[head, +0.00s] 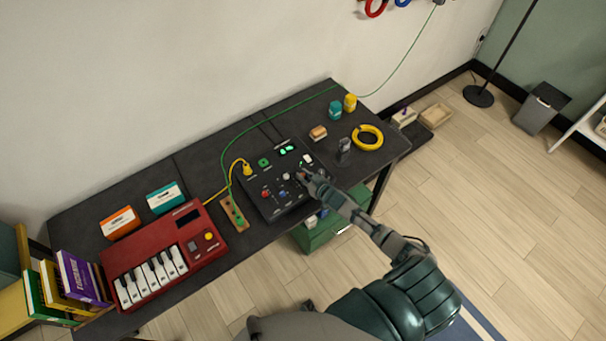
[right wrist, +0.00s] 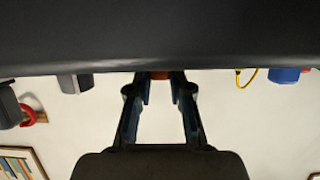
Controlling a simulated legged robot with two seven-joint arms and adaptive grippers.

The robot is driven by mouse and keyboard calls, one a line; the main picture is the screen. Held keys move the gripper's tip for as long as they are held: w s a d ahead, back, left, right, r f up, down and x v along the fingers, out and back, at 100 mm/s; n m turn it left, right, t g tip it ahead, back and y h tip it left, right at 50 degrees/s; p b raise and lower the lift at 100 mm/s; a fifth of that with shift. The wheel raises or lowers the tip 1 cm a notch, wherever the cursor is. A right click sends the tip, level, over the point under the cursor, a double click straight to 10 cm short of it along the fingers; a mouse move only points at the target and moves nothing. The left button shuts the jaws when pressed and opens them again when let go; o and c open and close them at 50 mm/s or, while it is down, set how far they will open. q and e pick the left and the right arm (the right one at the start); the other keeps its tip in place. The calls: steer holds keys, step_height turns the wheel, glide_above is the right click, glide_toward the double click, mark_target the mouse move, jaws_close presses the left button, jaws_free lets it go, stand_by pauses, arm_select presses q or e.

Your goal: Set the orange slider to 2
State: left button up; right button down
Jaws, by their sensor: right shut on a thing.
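The black control panel (head: 262,196) lies on the dark table, with several knobs, buttons and green-lit parts on its top. My right gripper (head: 304,175) reaches down to the right part of the panel and covers part of it. In the right wrist view, the fingers of my right gripper (right wrist: 160,88) are close around the orange slider (right wrist: 160,75), a small orange piece against the panel's dark surface (right wrist: 160,35). The slider's scale and its setting cannot be read. My left gripper is not in view.
A red keyboard (head: 190,219) and a wooden strip (head: 233,213) with cables stand left of the panel. A yellow ring (head: 381,138), a grey object (head: 344,146) and teal (head: 335,110) and yellow (head: 350,102) jars stand to the right and behind. A green cable (head: 222,150) crosses the table.

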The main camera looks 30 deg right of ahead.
steer(key=shift+f+v, duration=0.15)
steer(key=shift+v, duration=0.45)
steer(key=shift+f+v, duration=0.15)
steer(key=shift+v, duration=0.5)
steer(key=shift+d+f, duration=0.1)
steer(key=c, duration=1)
jaws_free()
steer(key=shift+w+f, duration=0.15)
steer(key=shift+w, duration=0.1)
steer(key=shift+c, duration=0.2)
steer(key=v, duration=1.2)
steer(key=shift+s, duration=0.15)
